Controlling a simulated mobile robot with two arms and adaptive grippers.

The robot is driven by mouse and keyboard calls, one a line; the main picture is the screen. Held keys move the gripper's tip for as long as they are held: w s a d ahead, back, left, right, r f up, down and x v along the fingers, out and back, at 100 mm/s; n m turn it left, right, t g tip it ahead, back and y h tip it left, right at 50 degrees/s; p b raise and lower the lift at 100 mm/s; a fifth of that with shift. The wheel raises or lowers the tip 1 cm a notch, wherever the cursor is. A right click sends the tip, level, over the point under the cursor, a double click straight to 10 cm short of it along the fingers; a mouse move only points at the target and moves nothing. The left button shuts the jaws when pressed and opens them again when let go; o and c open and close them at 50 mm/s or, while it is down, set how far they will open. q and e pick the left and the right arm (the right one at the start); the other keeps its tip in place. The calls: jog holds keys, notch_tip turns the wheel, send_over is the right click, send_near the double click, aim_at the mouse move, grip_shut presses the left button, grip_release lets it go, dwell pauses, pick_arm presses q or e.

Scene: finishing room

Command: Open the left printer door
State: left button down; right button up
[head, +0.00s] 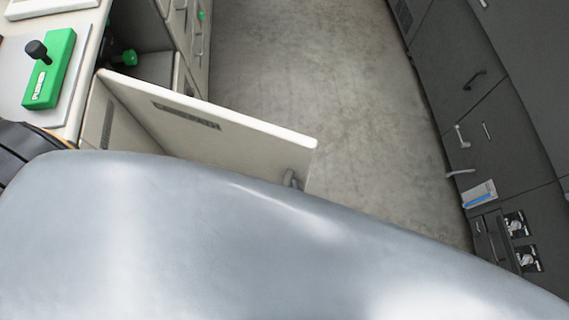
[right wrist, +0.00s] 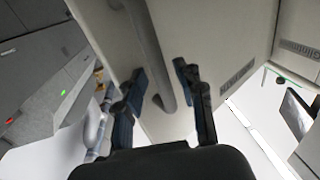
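The cream printer door (head: 200,125) stands swung out from the pale machine at the left of the head view, with an opening behind it. Its grey bar handle (head: 292,180) shows near the outer edge, partly hidden by my large grey body part in front. In the right wrist view the door panel (right wrist: 215,45) fills the middle, and the handle (right wrist: 150,50) runs down between the fingers of my right gripper (right wrist: 163,88). The fingers are apart, one on each side of the handle, and do not look closed on it. My left gripper is in neither view.
A green block with a black knob (head: 50,75) sits on the machine top, and a green knob (head: 125,58) shows inside the opening. Dark cabinets (head: 490,110) with handles line the right. Bare concrete floor (head: 330,80) lies free between them.

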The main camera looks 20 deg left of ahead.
jog(key=shift+a, duration=0.15)
jog(key=shift+s, duration=0.2)
jog(key=v, duration=1.1)
jog(key=shift+s+d, duration=0.25)
jog(key=shift+d, duration=0.1)
